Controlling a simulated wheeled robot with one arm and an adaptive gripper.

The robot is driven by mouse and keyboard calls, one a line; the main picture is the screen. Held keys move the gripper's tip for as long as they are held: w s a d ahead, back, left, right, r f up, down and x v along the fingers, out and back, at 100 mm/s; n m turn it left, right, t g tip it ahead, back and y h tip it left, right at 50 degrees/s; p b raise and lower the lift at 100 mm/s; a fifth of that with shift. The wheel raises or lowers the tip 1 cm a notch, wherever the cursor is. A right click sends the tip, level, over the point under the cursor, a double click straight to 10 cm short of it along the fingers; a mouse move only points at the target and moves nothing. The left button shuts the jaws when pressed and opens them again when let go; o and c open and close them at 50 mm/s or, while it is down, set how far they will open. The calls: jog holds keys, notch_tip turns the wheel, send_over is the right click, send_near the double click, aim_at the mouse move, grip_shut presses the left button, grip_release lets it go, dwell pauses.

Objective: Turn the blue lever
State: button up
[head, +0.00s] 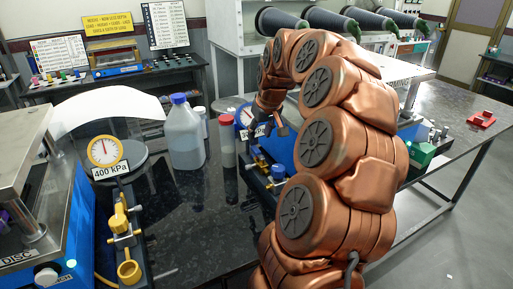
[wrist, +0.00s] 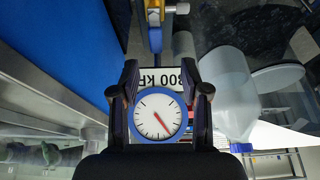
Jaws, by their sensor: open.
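A small blue valve part, which looks like the blue lever (head: 278,172), sits on the dark valve block at the centre, beside my arm. In the wrist view, a blue piece (wrist: 155,40) with yellow fittings shows at the top edge, beyond the fingertips; its exact shape is unclear. My gripper (head: 270,129) hangs above the valve block, near the blue-rimmed gauge (head: 245,116). In the wrist view my gripper (wrist: 160,78) is open and empty, its fingers apart, with the gauge (wrist: 158,116) seen between them. I see no contact with the lever.
A yellow-rimmed gauge (head: 104,151) marked 400 kPa and a yellow valve (head: 122,220) stand at the left. A translucent blue-capped bottle (head: 183,135) and a smaller red-capped bottle (head: 227,140) stand left of my gripper. The black tabletop (head: 200,215) is clear in front of them.

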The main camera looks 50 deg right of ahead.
aim_at(256, 149)
jog(key=x, duration=0.2)
jog(key=p+x, duration=0.1)
jog(key=x, duration=0.2)
jog(key=p+x, duration=0.1)
jog(key=x, duration=0.1)
jog(key=shift+w+d+f, duration=0.1)
jog(key=shift+d+f, duration=0.25)
jog(key=shift+d, duration=0.05)
jog(key=shift+c, duration=0.3)
grip_shut()
jog(key=shift+a, duration=0.1)
